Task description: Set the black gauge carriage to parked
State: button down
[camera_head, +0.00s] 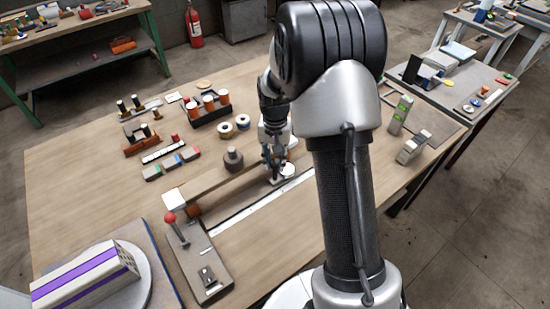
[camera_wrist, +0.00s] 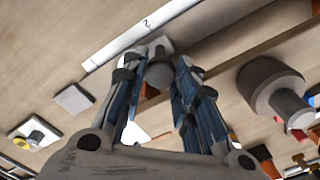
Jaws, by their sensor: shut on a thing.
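My gripper (camera_head: 274,158) reaches down over the long wooden rail in the middle of the bench. In the wrist view its two fingers (camera_wrist: 156,68) are shut on a small dark grey knob (camera_wrist: 157,73), which I take for the gauge carriage's knob. The knob stands on a small pale grey block beside the white scale strip (camera_wrist: 145,35), which bears a "2". The strip also shows in the head view (camera_head: 250,209), running along the rail. My fingers hide much of the carriage. I cannot make out a parked mark.
A grey round-topped weight (camera_head: 233,158) stands close left of my gripper. A plate with a red-balled lever (camera_head: 203,265) lies at the rail's near left. Blocks, tape rolls and a cup rack (camera_head: 207,112) stand behind. Bare wood lies in front of the strip.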

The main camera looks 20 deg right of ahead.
jog(key=shift+a, duration=0.15)
jog(key=s+a+p, duration=0.1)
jog(key=s+a, duration=0.1)
jog(key=a, duration=0.9)
jog(key=s+a+p, duration=0.1)
jog(key=s+a, duration=0.1)
jog(key=a, duration=1)
jog(key=shift+s+a+p, duration=0.3)
jog(key=c, duration=1.4)
grip_release()
jog(key=shift+a, duration=0.2)
jog(key=shift+o, duration=0.6)
jog(key=shift+d, duration=0.1)
notch_tip(320, 180, up, 12)
